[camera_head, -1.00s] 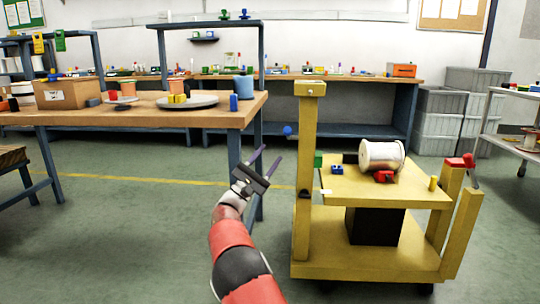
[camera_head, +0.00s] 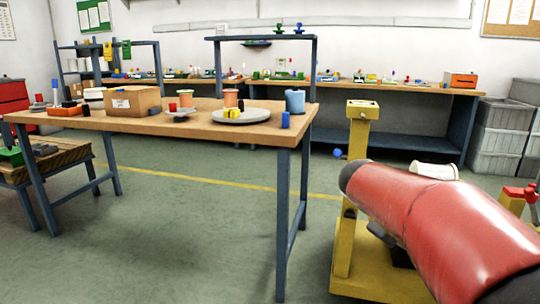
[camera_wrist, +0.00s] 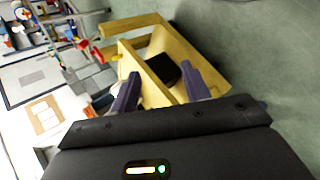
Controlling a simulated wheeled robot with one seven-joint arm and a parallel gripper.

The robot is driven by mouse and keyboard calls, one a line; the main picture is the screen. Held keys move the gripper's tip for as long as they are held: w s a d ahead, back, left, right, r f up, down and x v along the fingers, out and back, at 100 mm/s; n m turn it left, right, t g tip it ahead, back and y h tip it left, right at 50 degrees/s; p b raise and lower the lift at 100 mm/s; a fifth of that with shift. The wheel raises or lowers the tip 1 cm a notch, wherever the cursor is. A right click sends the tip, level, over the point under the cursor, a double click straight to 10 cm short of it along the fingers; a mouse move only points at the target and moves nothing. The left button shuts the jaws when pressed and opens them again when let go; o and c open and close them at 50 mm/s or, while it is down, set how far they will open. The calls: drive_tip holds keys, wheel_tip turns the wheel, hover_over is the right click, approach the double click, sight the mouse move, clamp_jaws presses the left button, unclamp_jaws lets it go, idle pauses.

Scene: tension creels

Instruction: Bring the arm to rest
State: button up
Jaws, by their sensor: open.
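My arm reaches across the right of the head view, a red link covering much of the yellow cart (camera_head: 357,180). My gripper is out of sight in the head view. In the wrist view my gripper (camera_wrist: 160,85) shows two dark fingers spread apart with nothing between them. Beyond the fingers lies the yellow cart (camera_wrist: 150,40), seen tilted, with a black block (camera_wrist: 163,69) in it. The fingers appear apart from the cart, though the distance is hard to judge.
A wooden workbench (camera_head: 190,125) with a box, cups and a grey plate stands left of the cart. A white spool (camera_head: 433,171) is partly hidden behind my arm. Grey crates (camera_head: 497,135) stand at the back right. Open green floor lies in front of the workbench.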

drive_tip(key=s+a+f+m+t+y+p, duration=0.1)
drive_tip(key=s+a+m+y+p, duration=0.1)
drive_tip(key=s+a+y, duration=0.2)
drive_tip(key=s+a+f+m+t+y+p, duration=0.2)
drive_tip(key=s+a+y, duration=0.3)
drive_tip(key=s+a, duration=0.5)
drive_tip(key=shift+s+a+m, duration=0.3)
drive_tip(key=shift+s+a, duration=0.05)
drive_tip(key=shift+s, duration=2.85)
